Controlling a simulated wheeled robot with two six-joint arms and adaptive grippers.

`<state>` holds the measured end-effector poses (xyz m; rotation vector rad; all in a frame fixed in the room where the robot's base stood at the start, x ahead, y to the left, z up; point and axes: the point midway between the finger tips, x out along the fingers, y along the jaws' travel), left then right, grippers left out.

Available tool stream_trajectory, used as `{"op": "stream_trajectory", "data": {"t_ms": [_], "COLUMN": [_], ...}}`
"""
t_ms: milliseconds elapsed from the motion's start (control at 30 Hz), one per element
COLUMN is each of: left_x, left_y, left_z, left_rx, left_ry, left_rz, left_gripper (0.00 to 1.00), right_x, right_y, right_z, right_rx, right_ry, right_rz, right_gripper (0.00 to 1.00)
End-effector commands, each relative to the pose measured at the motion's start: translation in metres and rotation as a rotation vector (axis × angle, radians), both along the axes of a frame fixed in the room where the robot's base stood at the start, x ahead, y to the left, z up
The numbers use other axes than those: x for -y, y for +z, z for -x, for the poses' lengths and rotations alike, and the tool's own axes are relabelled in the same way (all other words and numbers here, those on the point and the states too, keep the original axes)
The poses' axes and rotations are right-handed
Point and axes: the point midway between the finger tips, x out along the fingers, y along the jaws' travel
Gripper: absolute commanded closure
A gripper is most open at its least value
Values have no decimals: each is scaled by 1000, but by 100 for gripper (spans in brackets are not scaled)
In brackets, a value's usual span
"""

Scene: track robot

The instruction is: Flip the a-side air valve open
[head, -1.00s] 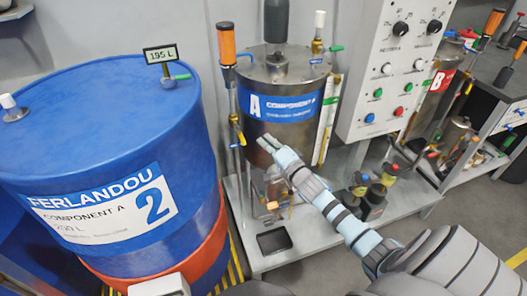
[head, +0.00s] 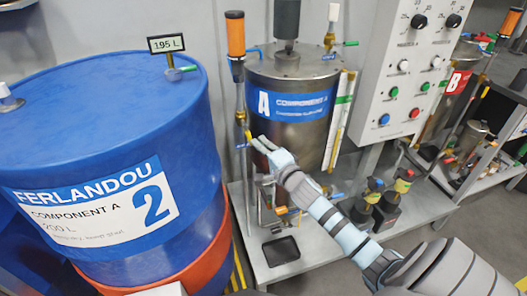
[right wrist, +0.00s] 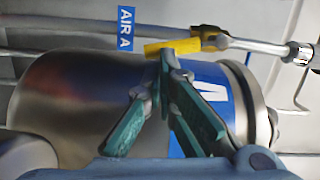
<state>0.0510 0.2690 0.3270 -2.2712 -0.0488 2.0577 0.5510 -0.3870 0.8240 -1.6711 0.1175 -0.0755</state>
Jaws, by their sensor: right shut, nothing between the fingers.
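The a-side air valve shows in the right wrist view as a brass body (right wrist: 212,38) with a yellow lever (right wrist: 172,47), beside a blue AIR A tag (right wrist: 126,28). The lever lies roughly along the pipe there. In the head view the yellow lever (head: 248,135) is small, on the thin pipe left of the component A tank (head: 290,135). My right gripper (head: 257,143) is shut and empty, its tips right by the lever; they also show in the right wrist view (right wrist: 165,62), overlapping the lever's lower edge. I cannot tell whether they touch. My left gripper is out of view.
A big blue drum (head: 110,110) stands left of the tank. A control panel (head: 405,75) hangs to the right. Small pumps or bottles (head: 385,205) and a black tray (head: 281,250) sit on the grey bench below. The B-side tank (head: 452,90) is farther right.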

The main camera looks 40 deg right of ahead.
Motion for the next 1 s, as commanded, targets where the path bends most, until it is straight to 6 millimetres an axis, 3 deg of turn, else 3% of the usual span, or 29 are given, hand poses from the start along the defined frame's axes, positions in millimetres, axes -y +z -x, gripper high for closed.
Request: {"op": "stream_trajectory", "data": {"t_ms": [1000], "left_x": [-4], "left_y": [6], "left_z": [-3], "left_rx": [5], "left_ry": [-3], "left_rz": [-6], "left_gripper": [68], "right_x": [0], "right_y": [4], "right_z": [0], "right_rx": [-2], "right_ry": [0], "right_rz": [3], "right_gripper": [100]}}
